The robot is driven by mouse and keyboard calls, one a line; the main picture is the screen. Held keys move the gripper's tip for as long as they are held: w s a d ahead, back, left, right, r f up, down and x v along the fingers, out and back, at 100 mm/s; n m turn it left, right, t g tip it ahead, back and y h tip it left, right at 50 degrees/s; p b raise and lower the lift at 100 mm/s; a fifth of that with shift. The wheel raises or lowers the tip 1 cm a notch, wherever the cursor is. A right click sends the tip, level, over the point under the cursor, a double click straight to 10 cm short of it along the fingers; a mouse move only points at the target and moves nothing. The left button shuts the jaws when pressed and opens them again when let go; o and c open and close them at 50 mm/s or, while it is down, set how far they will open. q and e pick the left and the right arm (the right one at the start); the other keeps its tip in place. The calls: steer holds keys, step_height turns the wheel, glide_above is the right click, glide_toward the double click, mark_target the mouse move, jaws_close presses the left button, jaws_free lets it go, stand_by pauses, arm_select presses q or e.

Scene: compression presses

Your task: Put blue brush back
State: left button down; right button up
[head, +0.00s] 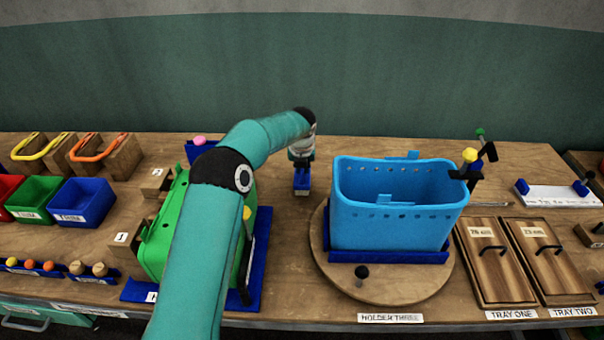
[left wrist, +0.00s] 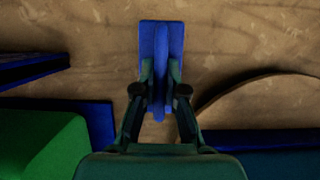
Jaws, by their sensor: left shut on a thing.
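The blue brush (left wrist: 161,42) is between the fingers of my left gripper (left wrist: 161,92) in the left wrist view, over bare wooden table. My left gripper is shut on its narrow raised part, with the flat blue base beyond the fingertips. In the head view the brush (head: 301,187) shows below my left gripper (head: 301,168), between the green container and the light blue bin. I cannot tell whether its base touches the table. My right gripper is not in view.
A light blue bin (head: 395,225) stands on a round wooden board (head: 385,287) to the right. A green container (head: 160,235) in a blue base (head: 262,240) is partly hidden behind my left arm. Trays (head: 487,285) lie right; small bins (head: 82,197) stand left.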

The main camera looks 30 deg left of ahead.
arm_select(q)
step_height(320, 180, down, 2)
steer(key=shift+f, duration=0.55)
steer(key=shift+f, duration=0.15)
steer(key=c, duration=1.2)
jaws_free()
steer(key=shift+c, duration=0.2)
steer(key=b+v, duration=0.1)
steer(key=v, duration=1.1)
steer(key=shift+b, duration=0.4)
